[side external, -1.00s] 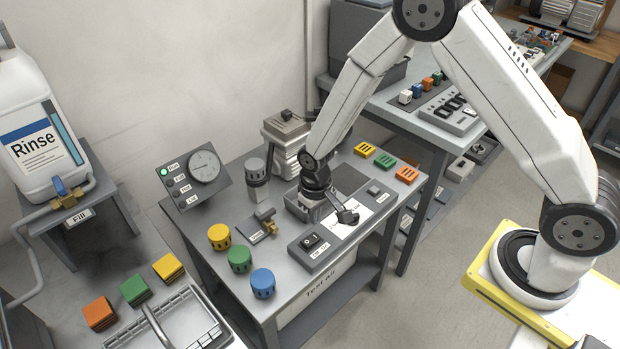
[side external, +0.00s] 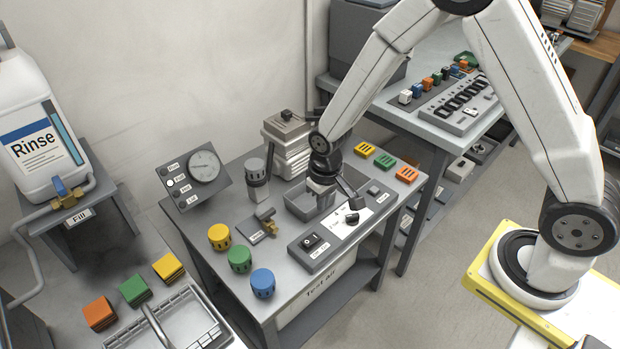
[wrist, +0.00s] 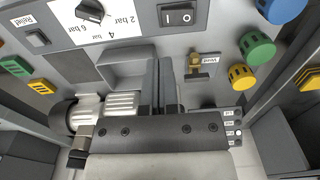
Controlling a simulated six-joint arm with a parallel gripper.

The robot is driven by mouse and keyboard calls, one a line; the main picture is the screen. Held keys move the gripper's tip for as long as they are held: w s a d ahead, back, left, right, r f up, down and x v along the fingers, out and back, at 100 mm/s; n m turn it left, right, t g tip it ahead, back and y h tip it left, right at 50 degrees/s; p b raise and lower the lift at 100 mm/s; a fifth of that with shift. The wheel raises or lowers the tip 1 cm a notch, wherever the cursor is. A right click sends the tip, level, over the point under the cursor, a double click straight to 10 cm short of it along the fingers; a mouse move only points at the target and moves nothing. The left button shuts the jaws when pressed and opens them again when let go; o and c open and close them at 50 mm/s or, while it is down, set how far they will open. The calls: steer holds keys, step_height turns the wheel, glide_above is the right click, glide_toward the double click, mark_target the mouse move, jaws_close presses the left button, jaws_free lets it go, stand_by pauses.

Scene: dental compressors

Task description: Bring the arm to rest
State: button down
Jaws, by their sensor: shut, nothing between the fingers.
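My gripper (side external: 323,192) is in the air over the bench, near the grey open-topped bin (side external: 300,207). Its fingers are together and hold nothing. In the wrist view my gripper (wrist: 161,75) points at the bench, between the bin and the brass vent valve (wrist: 196,68). The black pressure knob (side external: 352,217) on its white dial plate is apart from the gripper; it also shows at the top of the wrist view (wrist: 92,10).
The bench (side external: 214,285) carries a gauge panel (side external: 195,178), a rocker switch (side external: 311,241), a metal compressor unit (side external: 289,145) and yellow, green and blue caps. A second table (side external: 425,125) stands behind. A rinse jug (side external: 38,130) is at left.

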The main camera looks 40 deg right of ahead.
steer(key=s+d+r+t, duration=0.2)
steer(key=s+d+r, duration=0.4)
steer(key=s+r, duration=0.5)
steer(key=shift+s+r, duration=0.2)
steer(key=shift+r, duration=0.05)
